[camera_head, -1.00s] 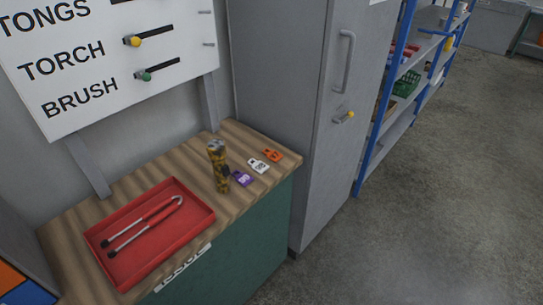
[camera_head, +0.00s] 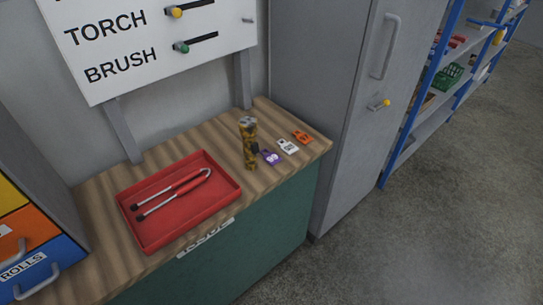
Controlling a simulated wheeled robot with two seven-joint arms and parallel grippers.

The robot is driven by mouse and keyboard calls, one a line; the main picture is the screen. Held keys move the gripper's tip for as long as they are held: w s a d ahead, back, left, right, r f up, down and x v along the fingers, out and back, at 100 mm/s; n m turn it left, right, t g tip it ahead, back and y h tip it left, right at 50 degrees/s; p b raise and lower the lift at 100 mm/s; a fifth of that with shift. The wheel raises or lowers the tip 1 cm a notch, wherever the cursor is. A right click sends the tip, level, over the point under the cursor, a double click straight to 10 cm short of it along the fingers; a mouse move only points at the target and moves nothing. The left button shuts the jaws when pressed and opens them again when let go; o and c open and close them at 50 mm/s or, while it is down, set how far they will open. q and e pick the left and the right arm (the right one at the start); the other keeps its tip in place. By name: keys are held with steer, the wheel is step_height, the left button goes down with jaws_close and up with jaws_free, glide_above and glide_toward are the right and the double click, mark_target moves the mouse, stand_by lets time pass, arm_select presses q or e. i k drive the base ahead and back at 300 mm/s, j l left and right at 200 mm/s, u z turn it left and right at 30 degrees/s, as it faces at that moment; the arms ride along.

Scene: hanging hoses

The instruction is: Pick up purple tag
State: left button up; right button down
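The purple tag (camera_head: 270,157) lies flat on the wooden counter (camera_head: 101,227), just right of a yellow and black torch (camera_head: 249,146) that stands upright. The torch's dark side part comes close to the tag's left edge; I cannot tell if they touch. A white tag (camera_head: 287,146) and an orange tag (camera_head: 302,137) lie in a row beyond it, toward the counter's right end. Neither of my grippers is in view.
A red tray (camera_head: 150,243) holding tongs (camera_head: 176,191) takes up the counter's middle. A grey cabinet (camera_head: 350,110) stands right of the counter. A sign board (camera_head: 130,75) is above the counter. Coloured drawers (camera_head: 25,240) are at left. Open floor (camera_head: 430,240) lies at right.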

mark_target(273, 158)
steer(key=l+u, duration=0.1)
steer(key=u, duration=0.3)
steer(key=i+l+u, duration=0.1)
steer(key=u, duration=0.25)
steer(key=l+u, duration=0.1)
steer(key=u, duration=0.3)
steer(key=l+u, duration=0.25)
steer(key=l, duration=0.3)
steer(key=l+u, duration=0.25)
steer(key=l, duration=0.3)
steer(key=k+l+u, duration=0.25)
steer(key=l, duration=0.3)
steer(key=l+u, duration=0.2)
steer(key=l, duration=0.35)
